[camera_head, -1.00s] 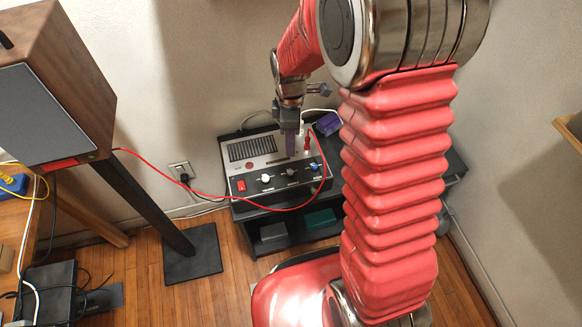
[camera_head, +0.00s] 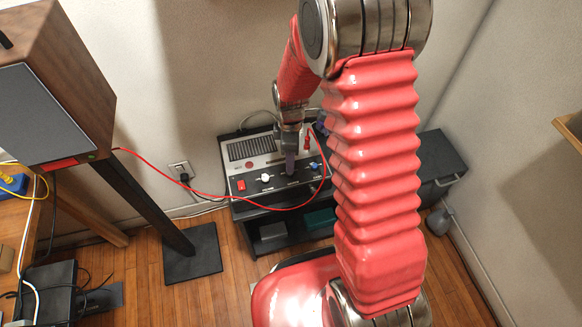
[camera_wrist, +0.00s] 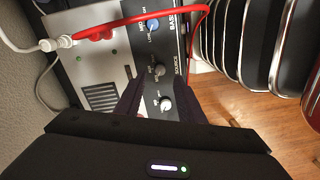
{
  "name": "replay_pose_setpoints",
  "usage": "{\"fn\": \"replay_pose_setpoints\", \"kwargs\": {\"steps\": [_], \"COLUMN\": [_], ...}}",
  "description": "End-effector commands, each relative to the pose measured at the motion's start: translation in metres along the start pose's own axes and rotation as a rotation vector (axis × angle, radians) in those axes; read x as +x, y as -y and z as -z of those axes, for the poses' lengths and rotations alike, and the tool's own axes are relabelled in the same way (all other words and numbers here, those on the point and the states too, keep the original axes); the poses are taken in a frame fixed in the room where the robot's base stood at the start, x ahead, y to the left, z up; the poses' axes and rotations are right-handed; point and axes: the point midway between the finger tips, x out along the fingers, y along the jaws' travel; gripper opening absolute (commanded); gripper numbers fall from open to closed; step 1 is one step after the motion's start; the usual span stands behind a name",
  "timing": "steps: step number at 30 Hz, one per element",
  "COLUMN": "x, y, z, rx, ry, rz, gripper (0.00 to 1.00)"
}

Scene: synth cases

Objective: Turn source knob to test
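The amplifier-like device (camera_head: 240,168) has a dark front panel with three knobs in a row. In the wrist view, the dark middle knob (camera_wrist: 157,71) sits beside the label "SOURCE". A white knob (camera_wrist: 165,103) and a blue knob (camera_wrist: 152,24) flank it. My gripper (camera_wrist: 157,86) is open, its two dark fingers apart, with the dark knob just past the tips and no visible contact. In the head view, my gripper (camera_head: 290,166) points down over the middle of the panel and largely hides the dark knob.
A red cable (camera_head: 190,190) runs from the speaker (camera_head: 50,95) to the device and loops past the panel's right end. A red switch (camera_head: 241,186) is at the panel's left. White plugs (camera_wrist: 56,42) stick up from the device top. A dark cabinet (camera_head: 440,160) stands right.

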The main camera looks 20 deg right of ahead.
Motion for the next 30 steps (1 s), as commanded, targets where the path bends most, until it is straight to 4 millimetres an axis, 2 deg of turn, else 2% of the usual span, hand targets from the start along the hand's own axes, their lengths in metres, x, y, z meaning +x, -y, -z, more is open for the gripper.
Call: {"fn": "replay_pose_setpoints", "kwargs": {"steps": [6, 12, 24, 30], "x": [0.03, 0.048, 0.054, 0.054], "y": [0.001, 0.0, 0.0, 0.0], "z": [0.0, 0.0, 0.001, 0.001], "rx": [-0.001, -0.001, -0.001, -0.001], "ry": [0.001, 0.0, 0.0, 0.0], "rz": [0.003, 0.001, 0.0, 0.0], "gripper": [0.35, 0.35, 0.35, 0.22]}}
